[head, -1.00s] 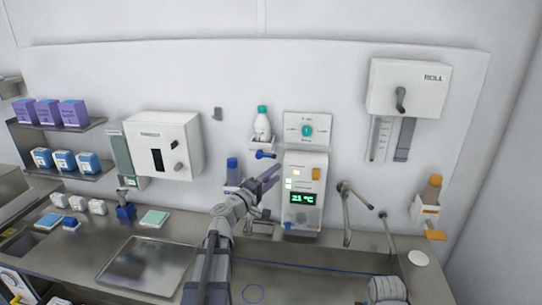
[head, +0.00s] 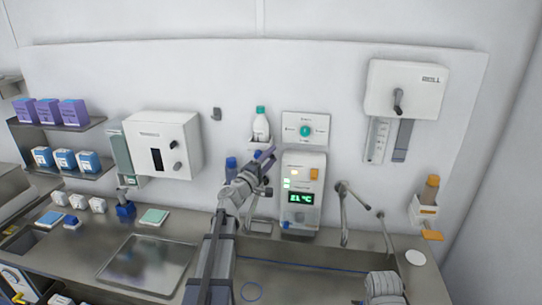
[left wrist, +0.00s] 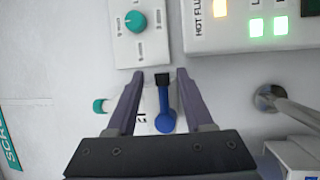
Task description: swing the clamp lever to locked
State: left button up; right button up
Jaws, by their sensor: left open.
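The blue clamp lever (left wrist: 165,115) shows in the left wrist view, its black pivot end at the top and its round blue knob at the bottom. My left gripper (left wrist: 160,77) is open, with one purple finger on each side of the lever and visible gaps to both. In the head view my left gripper (head: 268,154) is at the wall below the white bottle, and it hides most of the lever there. My right gripper is not in view.
A white bottle with a green cap (head: 261,124) sits above the gripper. A dial panel (head: 305,129) and a lit control unit (head: 303,190) are close on the right. A steel tray (head: 146,264) lies on the counter.

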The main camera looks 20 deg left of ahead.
pick_arm(q)
jog(key=shift+w+r, duration=0.1)
jog(key=shift+w, duration=0.25)
jog(key=shift+c, duration=0.3)
grip_shut()
